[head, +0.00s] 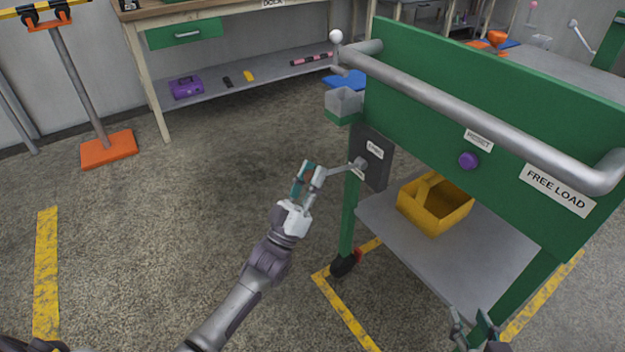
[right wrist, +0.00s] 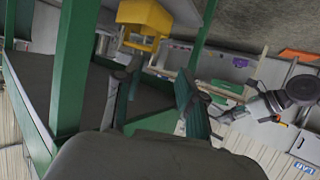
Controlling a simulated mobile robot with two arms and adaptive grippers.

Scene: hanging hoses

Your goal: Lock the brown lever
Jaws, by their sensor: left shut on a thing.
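A dark panel (head: 371,157) with a small white label is fixed to the near left leg of the green cart. A thin lever (head: 341,169) sticks out from it to the left. It looks grey here, and I cannot make out its brown part. My left gripper (head: 312,174) is at the lever's outer end and shut on it, hiding that end. My right gripper (head: 475,326) is low at the front right of the cart, apart from the lever. It is open and empty; its spread fingers also show in the right wrist view (right wrist: 160,100).
The green cart (head: 440,98) has a grey push bar (head: 460,105), a purple knob (head: 468,160) and a yellow bin (head: 422,222) on its lower shelf. A workbench (head: 240,75) stands behind.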

